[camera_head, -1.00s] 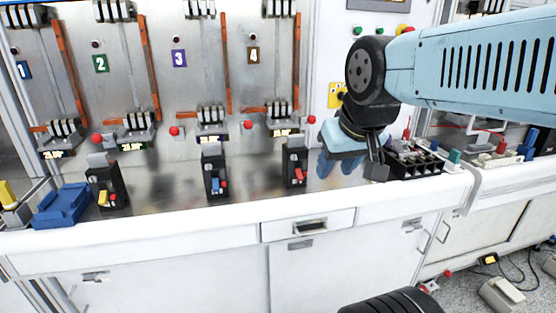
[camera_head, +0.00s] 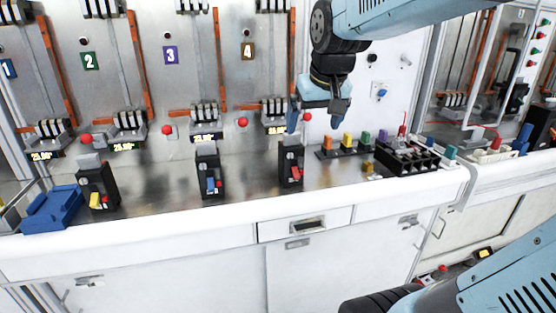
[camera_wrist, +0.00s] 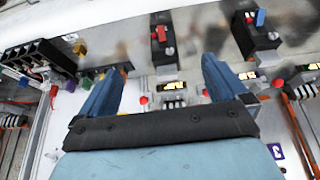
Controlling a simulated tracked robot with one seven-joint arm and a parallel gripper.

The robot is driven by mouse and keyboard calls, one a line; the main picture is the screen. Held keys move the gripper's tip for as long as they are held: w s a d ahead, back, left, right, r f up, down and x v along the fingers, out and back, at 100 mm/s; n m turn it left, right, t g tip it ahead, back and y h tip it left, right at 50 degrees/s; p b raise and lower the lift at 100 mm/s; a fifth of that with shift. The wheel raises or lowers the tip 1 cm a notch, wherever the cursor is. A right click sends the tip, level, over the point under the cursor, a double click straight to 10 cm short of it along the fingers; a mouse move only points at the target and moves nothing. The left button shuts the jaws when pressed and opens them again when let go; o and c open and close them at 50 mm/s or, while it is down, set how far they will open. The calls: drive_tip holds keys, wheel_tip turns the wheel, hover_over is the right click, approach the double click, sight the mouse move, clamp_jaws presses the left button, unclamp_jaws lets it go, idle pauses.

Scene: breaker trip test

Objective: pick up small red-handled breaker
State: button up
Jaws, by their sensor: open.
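The small breaker (camera_head: 291,165) with a red handle stands upright on the metal counter, rightmost of three black breakers. It also shows in the wrist view (camera_wrist: 163,47), beyond the gap between my fingertips. My gripper (camera_head: 316,118) is open and empty, above and slightly right of the red-handled breaker, pointing down. Its two blue fingers also show in the wrist view (camera_wrist: 165,72), spread apart and not touching the breaker. A blue-handled breaker (camera_head: 210,172) stands to the left, and a yellow-handled one (camera_head: 98,185) farther left.
A blue tray (camera_head: 52,208) lies at the counter's left end. Colored blocks (camera_head: 348,140) and a black compartment box (camera_head: 408,157) stand on the right. Numbered panels with red knobs (camera_head: 243,122) rise behind. The counter's front strip is clear.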

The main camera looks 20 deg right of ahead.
approach(290, 143)
drive_tip(key=shift+g, duration=0.3)
drive_tip(key=w+f, duration=0.4)
drive_tip(key=f, duration=0.1)
drive_tip(key=shift+w+d, duration=0.2)
drive_tip(key=shift+d, duration=0.2)
drive_tip(key=shift+x, duration=2.7)
drive_tip(key=shift+s+f, duration=0.1)
drive_tip(key=shift+s, duration=0.05)
drive_tip(key=shift+c, duration=0.2)
clamp_jaws()
